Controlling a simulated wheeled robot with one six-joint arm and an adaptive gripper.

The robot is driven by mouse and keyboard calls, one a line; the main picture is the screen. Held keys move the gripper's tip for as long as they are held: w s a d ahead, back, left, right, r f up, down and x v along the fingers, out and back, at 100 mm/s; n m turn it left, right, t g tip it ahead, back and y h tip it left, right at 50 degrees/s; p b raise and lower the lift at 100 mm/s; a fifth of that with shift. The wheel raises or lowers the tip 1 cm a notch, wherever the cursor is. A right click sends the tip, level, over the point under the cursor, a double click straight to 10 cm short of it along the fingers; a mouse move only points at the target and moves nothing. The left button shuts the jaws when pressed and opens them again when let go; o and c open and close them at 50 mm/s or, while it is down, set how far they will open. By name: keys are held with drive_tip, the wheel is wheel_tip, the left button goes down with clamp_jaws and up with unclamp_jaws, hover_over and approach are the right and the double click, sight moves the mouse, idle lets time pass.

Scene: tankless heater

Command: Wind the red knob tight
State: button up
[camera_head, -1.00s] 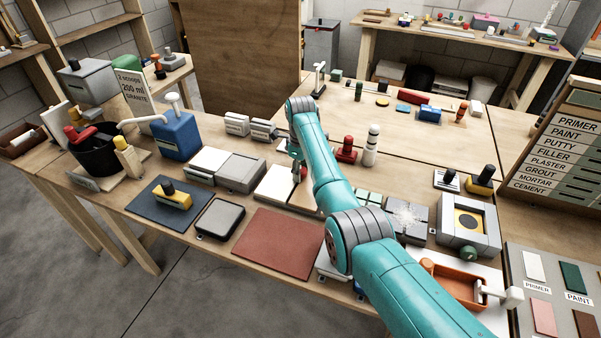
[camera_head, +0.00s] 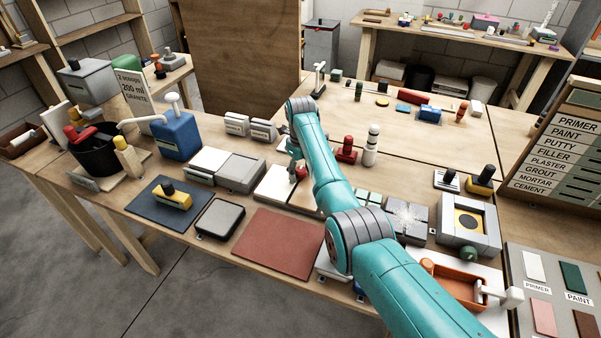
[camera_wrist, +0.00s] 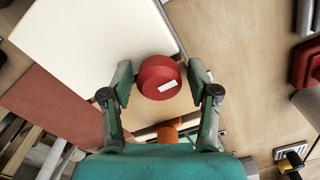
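The red knob (camera_wrist: 160,78) is round with a white bar mark on its top. In the wrist view it lies between the two fingers of my gripper (camera_wrist: 161,84), with a gap on each side. The gripper is open and not visibly touching the knob. In the head view the knob (camera_head: 301,172) shows as a small red patch beside my gripper (camera_head: 294,162), largely hidden by the arm. The knob is by a white panel (camera_wrist: 95,45); its mounting is hidden beneath it.
An orange cylinder (camera_wrist: 167,135) shows just below the knob in the wrist view. A reddish mat (camera_head: 279,243) lies in front on the bench. A red-and-black object (camera_head: 346,150) and a white bottle-like object (camera_head: 371,146) stand right of my arm.

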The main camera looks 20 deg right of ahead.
sight(300, 169)
drive_tip(key=shift+r, duration=2.55)
